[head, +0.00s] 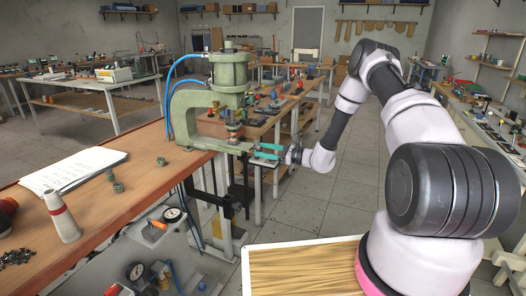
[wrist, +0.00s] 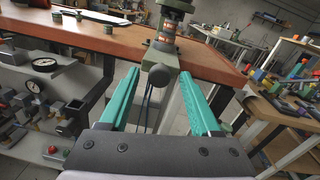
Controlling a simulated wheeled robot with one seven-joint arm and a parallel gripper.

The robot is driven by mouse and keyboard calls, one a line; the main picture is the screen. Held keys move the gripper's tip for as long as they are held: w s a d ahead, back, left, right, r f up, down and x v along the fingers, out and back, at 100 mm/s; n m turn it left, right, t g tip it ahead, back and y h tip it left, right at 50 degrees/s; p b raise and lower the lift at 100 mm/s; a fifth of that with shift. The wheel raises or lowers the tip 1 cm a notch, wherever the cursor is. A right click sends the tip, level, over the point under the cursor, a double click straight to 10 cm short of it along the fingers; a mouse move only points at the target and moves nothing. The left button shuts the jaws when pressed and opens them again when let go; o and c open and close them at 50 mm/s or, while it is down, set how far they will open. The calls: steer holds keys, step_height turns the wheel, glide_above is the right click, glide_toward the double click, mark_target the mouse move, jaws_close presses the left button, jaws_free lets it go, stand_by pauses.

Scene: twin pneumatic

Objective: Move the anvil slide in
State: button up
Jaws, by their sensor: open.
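The green pneumatic press (head: 228,75) stands at the edge of the wooden workbench. Its anvil slide (head: 238,145) appears to be the low green part under the ram, sticking out toward my gripper. My gripper (head: 261,151) is open, with two teal fingers pointing at the front of the press. In the wrist view the slide's grey-green end (wrist: 160,74) lies between the spread fingertips of the gripper (wrist: 159,80), with space on both sides. I cannot tell whether the fingertips reach past its end. The slide's inner part is hidden.
The workbench (head: 120,207) holds papers (head: 75,170), small green round parts and a grey cone with a red band (head: 62,217). Blue hoses run behind the press. A panel with gauges (wrist: 43,65) is below the bench edge. Another cluttered table (head: 275,110) stands behind.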

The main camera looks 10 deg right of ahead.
steer(key=v, duration=1)
steer(key=shift+d, duration=0.1)
steer(key=s+a+r+n+g+h, duration=0.2)
steer(key=s+r+n+g+h, duration=0.15)
steer(key=s+r+n, duration=0.55)
steer(key=s+a+r+n+g+h, duration=0.2)
steer(key=s+r+g, duration=0.25)
steer(key=r, duration=0.85)
steer(key=s+d+r+n+t+h, duration=0.3)
steer(key=s+d+r+h, duration=0.1)
steer(key=s+r, duration=0.4)
steer(key=s+d+r+n+t+h, duration=0.3)
steer(key=s+r, duration=0.5)
steer(key=s, duration=0.3)
steer(key=shift+s+d+t+h, duration=0.45)
steer(key=shift+d+h, duration=0.3)
steer(key=shift+d, duration=0.45)
